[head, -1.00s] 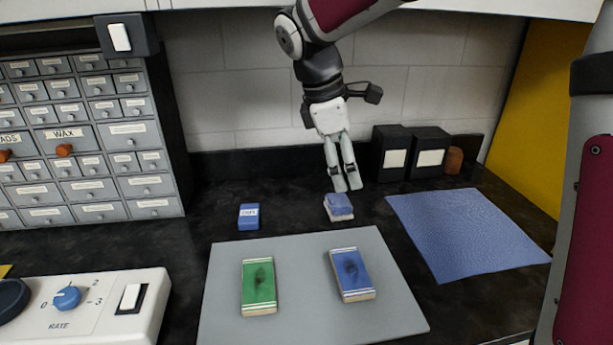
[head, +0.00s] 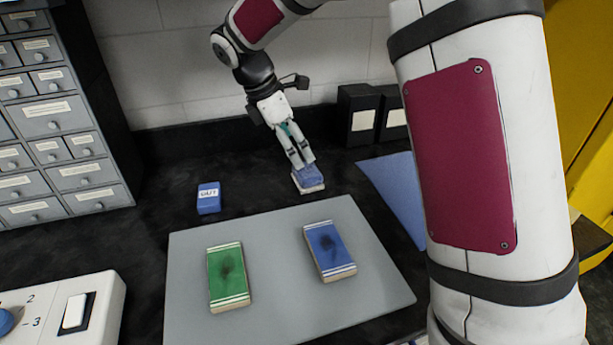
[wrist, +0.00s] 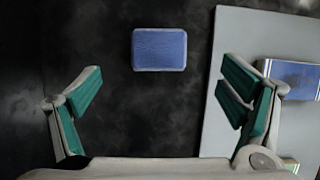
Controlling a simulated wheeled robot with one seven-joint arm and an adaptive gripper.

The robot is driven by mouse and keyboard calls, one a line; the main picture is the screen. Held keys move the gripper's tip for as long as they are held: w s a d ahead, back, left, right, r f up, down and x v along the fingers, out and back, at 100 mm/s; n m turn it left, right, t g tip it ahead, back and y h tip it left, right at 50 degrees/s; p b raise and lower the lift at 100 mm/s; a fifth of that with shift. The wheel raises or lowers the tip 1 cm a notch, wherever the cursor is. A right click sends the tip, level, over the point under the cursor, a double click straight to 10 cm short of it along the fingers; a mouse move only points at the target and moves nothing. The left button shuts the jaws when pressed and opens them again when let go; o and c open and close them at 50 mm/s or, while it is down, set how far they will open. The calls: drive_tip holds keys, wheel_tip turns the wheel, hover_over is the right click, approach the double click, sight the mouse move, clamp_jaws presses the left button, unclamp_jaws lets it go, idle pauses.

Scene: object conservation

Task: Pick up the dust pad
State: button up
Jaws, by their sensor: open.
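A small blue pad with a pale base (head: 308,184) lies on the black worktop behind the grey board. It also shows in the wrist view as a blue rounded rectangle (wrist: 159,49). It bears no readable label; I take it for the dust pad. My gripper (head: 299,163) points down just above it, and its fingertips overlap the pad's back edge in the head view. In the wrist view my gripper (wrist: 160,90) is open with green finger pads wide apart and nothing between them. The pad lies beyond the fingertips, roughly centred between them sideways.
A blue labelled block (head: 208,198) stands to the left. The grey board (head: 275,265) carries a green slab (head: 228,277) and a blue slab (head: 330,251), both darkly smudged. A blue cloth (head: 395,190) and black boxes (head: 357,115) are at the right. Drawers (head: 60,120) stand left.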

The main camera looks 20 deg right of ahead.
sight(307, 169)
drive_tip(key=b+x, duration=0.1)
drive_tip(key=x, duration=0.7)
drive_tip(key=shift+w+d+f, duration=0.15)
drive_tip(key=shift+f, duration=0.25)
drive_tip(key=c, duration=1.2)
